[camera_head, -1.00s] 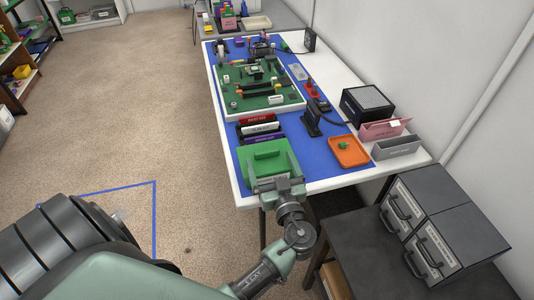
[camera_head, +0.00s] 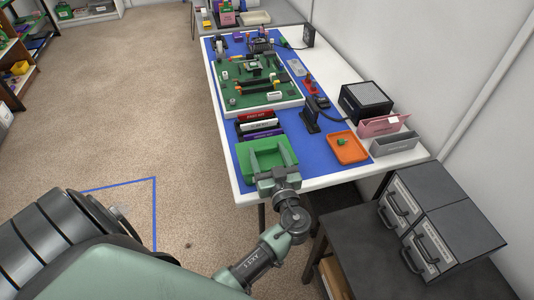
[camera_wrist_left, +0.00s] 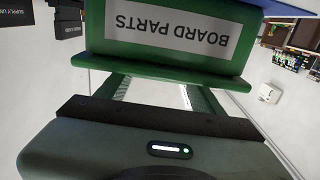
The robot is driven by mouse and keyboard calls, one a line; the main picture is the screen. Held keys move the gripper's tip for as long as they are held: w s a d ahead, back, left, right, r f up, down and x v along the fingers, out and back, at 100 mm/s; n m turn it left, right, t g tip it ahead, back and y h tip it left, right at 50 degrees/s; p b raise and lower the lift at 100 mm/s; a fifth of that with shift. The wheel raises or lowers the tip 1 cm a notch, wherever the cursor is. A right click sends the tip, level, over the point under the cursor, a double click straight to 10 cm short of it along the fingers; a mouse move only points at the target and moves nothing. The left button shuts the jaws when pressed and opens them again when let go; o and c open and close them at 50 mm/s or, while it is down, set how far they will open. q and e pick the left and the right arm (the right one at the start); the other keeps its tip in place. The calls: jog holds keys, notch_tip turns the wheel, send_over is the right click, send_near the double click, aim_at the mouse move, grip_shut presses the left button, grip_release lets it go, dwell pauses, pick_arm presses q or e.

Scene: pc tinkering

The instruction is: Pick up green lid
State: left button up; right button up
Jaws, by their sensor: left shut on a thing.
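The green lid (camera_head: 246,150) is at the near left corner of the table, on or just above the blue mat. I cannot tell whether it touches the mat. In the left wrist view, a green panel with an upside-down "BOARD PARTS" label (camera_wrist_left: 172,33) is close in front of the jaws. My left gripper (camera_head: 268,163) is at the near side of the green lid and shut on it; its fingers also show in the left wrist view (camera_wrist_left: 155,92), partly hidden by the green edge. My right gripper is not in view.
Red, white and purple labelled pieces (camera_head: 258,125) stand just behind the lid. An orange tray (camera_head: 349,154) with a small green item lies to the right. A dark lamp-like stand (camera_head: 310,115) is near. Grey drawer units (camera_head: 430,215) stand front right.

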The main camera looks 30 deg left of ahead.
aim_at(268, 159)
pick_arm(q)
notch_tip(268, 159, up, 20)
jog(key=p, duration=1)
jog(key=s+d+m+t+h, duration=0.6)
jog(key=s+d+m+h, duration=0.3)
jog(key=s+d+h, duration=0.3)
jog(key=shift+s+d+f+m+h, duration=0.25)
jog(key=shift+s+m+h, duration=0.15)
jog(key=shift+s+h, duration=0.6)
jog(key=shift+d+r, duration=0.1)
